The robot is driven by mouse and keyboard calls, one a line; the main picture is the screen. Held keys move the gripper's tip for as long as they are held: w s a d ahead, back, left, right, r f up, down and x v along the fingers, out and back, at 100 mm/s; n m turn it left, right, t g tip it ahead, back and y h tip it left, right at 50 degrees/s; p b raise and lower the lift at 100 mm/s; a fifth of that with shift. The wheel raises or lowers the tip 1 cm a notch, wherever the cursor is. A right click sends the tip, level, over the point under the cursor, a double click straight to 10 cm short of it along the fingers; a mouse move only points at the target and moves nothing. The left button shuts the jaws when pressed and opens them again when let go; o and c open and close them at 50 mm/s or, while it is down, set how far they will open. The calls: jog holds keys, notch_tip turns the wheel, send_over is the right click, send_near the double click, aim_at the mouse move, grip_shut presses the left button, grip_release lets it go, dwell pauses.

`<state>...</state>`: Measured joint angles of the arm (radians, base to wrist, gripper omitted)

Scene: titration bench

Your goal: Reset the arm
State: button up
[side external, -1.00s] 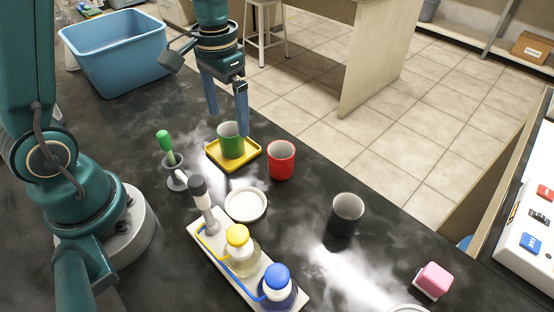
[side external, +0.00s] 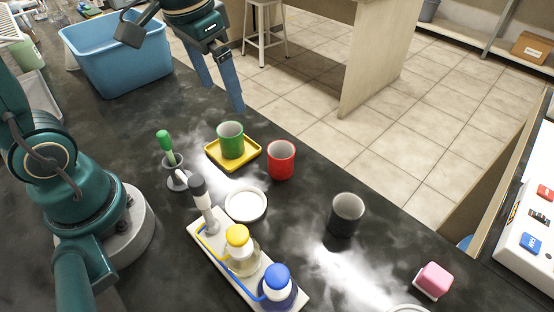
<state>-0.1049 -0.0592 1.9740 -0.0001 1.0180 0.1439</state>
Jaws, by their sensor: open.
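My gripper (side external: 222,98) is open and empty. Its two blue fingers point down, above and behind the green cup in the picture, clear of it. The green cup (side external: 231,141) stands upright on a yellow square tray (side external: 250,157). A red cup (side external: 281,160) stands on the bench just right of the tray. A black cup (side external: 346,214) stands upright farther right.
A large blue bin (side external: 116,58) stands at the back left, close to my wrist. A green-handled tool in a holder (side external: 173,168), a white dish (side external: 246,205) and a rack with yellow-capped (side external: 239,247) and blue-capped (side external: 277,287) bottles stand nearer. A pink block (side external: 433,281) is at right.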

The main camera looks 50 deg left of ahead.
jog(key=s+d+t, duration=0.2)
jog(key=s+t, duration=0.1)
jog(key=s, duration=0.6)
jog(key=shift+d+r, duration=0.3)
dwell(0.5)
